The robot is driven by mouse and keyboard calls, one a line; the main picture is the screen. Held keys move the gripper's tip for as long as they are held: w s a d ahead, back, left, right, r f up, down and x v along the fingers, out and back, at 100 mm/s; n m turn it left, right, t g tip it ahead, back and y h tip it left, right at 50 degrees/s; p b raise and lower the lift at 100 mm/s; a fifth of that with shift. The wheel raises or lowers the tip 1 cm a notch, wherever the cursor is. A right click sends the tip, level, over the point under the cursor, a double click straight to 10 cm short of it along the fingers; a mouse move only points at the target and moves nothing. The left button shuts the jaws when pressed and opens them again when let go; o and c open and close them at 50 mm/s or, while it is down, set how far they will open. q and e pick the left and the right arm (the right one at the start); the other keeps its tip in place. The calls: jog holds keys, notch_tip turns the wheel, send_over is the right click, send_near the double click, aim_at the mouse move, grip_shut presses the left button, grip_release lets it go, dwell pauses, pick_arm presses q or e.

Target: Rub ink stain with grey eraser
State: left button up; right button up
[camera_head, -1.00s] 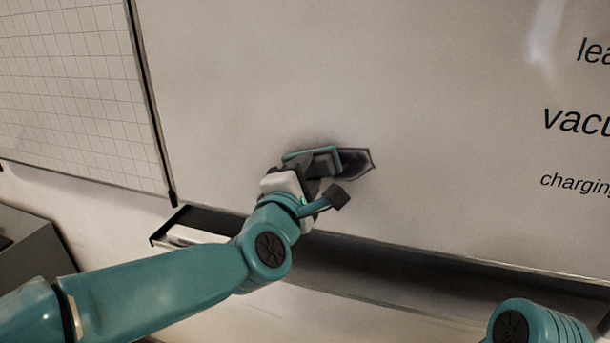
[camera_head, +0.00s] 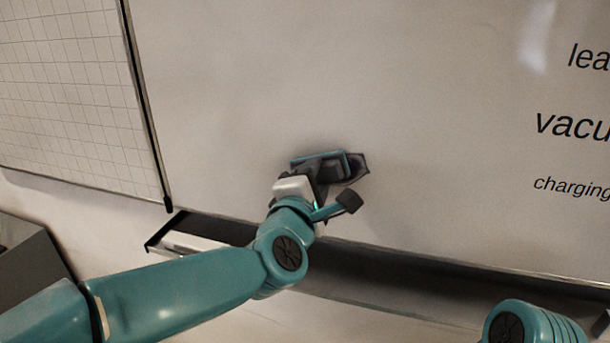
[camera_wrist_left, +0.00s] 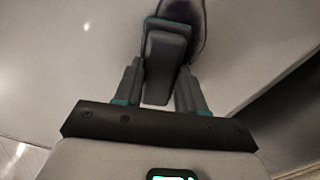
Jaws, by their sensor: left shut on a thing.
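The ink stain (camera_head: 357,170) is a dark, pointed patch on the whiteboard. Its right end shows past my left gripper; the rest is covered in the head view. It also shows at the top of the left wrist view (camera_wrist_left: 197,10). My left gripper (camera_head: 325,178) is shut on the grey eraser (camera_wrist_left: 165,60), which has a teal-edged far end. The eraser lies over the left part of the stain, at or very near the board; exact contact is hard to tell. My right arm shows only as a teal joint at the lower right, its gripper out of view.
The whiteboard (camera_head: 430,110) has printed words at the right. A dark tray (camera_head: 400,275) runs along its lower edge, with a pale item (camera_head: 190,243) at its left end. A gridded board (camera_head: 65,90) hangs at the left. A grey box (camera_head: 30,265) stands below it.

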aim_at(340, 180)
pick_arm(q)
jog(key=shift+s+d+r+p, duration=0.15)
jog(key=shift+s+d, duration=0.3)
jog(key=shift+d, duration=1)
jog(key=shift+s+d+f+p, duration=0.1)
jog(key=shift+s+d+p, duration=0.25)
jog(key=shift+d, duration=1.1)
jog(key=shift+s+d+r+p, duration=0.15)
jog(key=shift+s+d, duration=0.35)
jog(key=shift+d, duration=0.95)
jog(key=shift+f+b, duration=0.2)
jog(key=shift+b, duration=0.15)
jog(key=shift+w+a+b, duration=0.15)
jog(key=shift+a+b, duration=0.15)
jog(key=shift+a, duration=0.15)
jog(key=shift+w+a+b, duration=0.25)
jog(key=shift+a+b, duration=0.15)
jog(key=shift+a, duration=0.35)
jog(key=shift+w+a+b, duration=0.2)
jog(key=shift+a+b, duration=0.15)
jog(key=shift+a, duration=0.4)
jog(key=shift+w+a+b, duration=0.2)
jog(key=shift+a+b, duration=0.15)
jog(key=shift+a, duration=0.1)
jog(key=shift+w+a+b, duration=0.2)
jog(key=shift+a+b, duration=0.1)
jog(key=shift+a, duration=0.35)
jog(key=shift+w+a+b, duration=0.2)
jog(key=shift+a+b, duration=0.05)
jog(key=shift+a, duration=0.4)
